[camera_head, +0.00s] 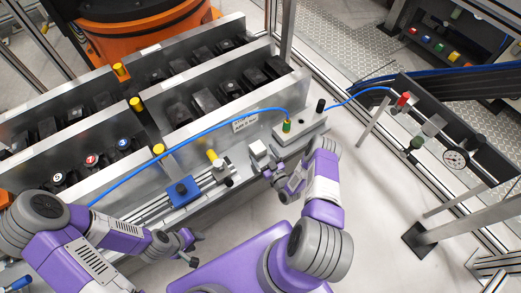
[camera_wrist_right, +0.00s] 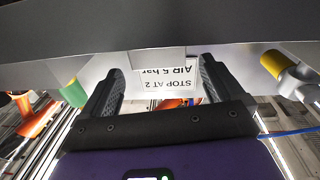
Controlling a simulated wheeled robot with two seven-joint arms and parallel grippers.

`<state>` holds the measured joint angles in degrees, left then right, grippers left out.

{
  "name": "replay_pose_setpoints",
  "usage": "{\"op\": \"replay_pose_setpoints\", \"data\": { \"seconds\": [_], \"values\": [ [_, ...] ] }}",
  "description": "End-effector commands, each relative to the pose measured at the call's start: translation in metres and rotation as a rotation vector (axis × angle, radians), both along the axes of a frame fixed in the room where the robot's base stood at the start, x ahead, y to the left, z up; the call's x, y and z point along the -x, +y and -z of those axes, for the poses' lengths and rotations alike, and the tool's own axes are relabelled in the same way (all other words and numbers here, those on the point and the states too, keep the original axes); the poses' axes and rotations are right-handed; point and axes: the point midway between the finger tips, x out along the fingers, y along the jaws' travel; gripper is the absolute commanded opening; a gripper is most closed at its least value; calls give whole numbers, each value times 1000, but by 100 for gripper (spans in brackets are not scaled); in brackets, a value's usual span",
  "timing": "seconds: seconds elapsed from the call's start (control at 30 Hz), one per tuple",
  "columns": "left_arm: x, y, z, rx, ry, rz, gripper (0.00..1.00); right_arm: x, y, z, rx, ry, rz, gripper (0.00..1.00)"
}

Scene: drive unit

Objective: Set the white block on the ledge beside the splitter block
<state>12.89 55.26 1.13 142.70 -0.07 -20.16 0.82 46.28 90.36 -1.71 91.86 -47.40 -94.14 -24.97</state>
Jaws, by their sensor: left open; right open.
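The small white block (camera_head: 258,149) appears to stand on the grey ledge, left of the splitter block (camera_head: 302,128), with a gap between them. The splitter block carries a green and yellow fitting (camera_head: 287,125) and a black post. My right gripper (camera_head: 274,171) is open just in front of the white block; I cannot tell whether it touches it. In the right wrist view the two dark fingers (camera_wrist_right: 157,90) are spread, with a pale surface and an upside-down label (camera_wrist_right: 170,77) showing between them. My left gripper (camera_head: 191,249) is open and empty over the floor at lower left.
A blue hose (camera_head: 200,135) arches from the fitting across the metal racks. A yellow-topped valve (camera_head: 217,164) and a blue block (camera_head: 183,190) sit left of the white block. A gauge panel (camera_head: 436,130) stands at right. The pale floor between is mostly clear.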

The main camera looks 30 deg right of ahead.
Motion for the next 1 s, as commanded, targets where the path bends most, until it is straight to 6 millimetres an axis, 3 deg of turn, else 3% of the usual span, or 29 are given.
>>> {"op": "replay_pose_setpoints", "data": {
  "seconds": [0.2, 0.43, 0.6, 1.0],
  "values": [
    [0, 0, -19, 0, 0, 0, 43, 50, -1, -1, -1, 3, 2, 94],
    [0, 0, -27, 0, 0, 0, 43, 85, -1, 1, 0, 2, 1, 94],
    [0, 0, -28, 0, 0, 0, 43, 94, -1, 2, 0, 0, 1, 94],
    [0, 0, -27, 0, 0, 0, 43, 94, -1, 2, 1, 0, 0, 94]
  ]
}}
